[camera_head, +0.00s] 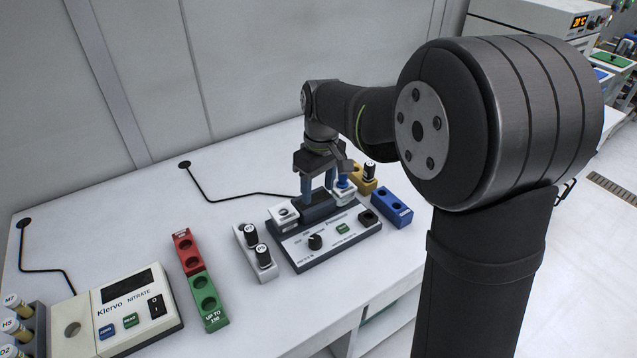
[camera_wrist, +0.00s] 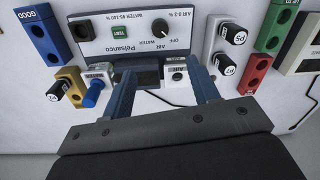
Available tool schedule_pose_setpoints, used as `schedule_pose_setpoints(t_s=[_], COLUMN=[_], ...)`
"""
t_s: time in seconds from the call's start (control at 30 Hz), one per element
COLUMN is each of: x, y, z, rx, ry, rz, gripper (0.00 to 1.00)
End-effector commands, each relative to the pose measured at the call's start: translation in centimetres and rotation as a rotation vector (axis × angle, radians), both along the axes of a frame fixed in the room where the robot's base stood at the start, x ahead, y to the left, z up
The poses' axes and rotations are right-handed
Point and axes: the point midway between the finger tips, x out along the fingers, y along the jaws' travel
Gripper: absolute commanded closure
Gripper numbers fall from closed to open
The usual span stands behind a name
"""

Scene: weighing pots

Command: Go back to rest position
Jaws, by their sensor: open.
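My gripper (camera_head: 318,190) is over the back of the grey Pelsanco device (camera_head: 322,240), with its blue fingers pointing down. In the wrist view my gripper (camera_wrist: 162,92) is open, its fingers wide apart, with nothing seen between them but the device's dark recessed part (camera_wrist: 147,73). Whether the fingers touch the device I cannot tell. A white holder (camera_head: 283,217) is left of the fingers, its hole empty. A second white holder (camera_head: 345,198) on the right carries a blue-topped piece (camera_head: 343,182), also seen in the wrist view (camera_wrist: 93,93).
A white block (camera_head: 243,238) holds two black-capped pots (camera_head: 256,244). A yellow block (camera_head: 355,184) holds one black-capped pot (camera_head: 369,172). Blue (camera_head: 392,207), red (camera_head: 187,251) and green (camera_head: 208,302) blocks appear empty. A Klervo meter (camera_head: 125,310) is front left. The back table is mostly clear, with cables.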

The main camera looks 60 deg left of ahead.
Motion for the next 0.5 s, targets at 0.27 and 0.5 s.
schedule_pose_setpoints(t_s=[0.27, 0.5], x=[0.05, 0.05], y=[0.01, 0.01], z=[0.65, 0.62], rx=[0.0, 0.0], ry=[0.0, 0.0], rz=[0.0, 0.0], gripper=[0.45, 0.45])
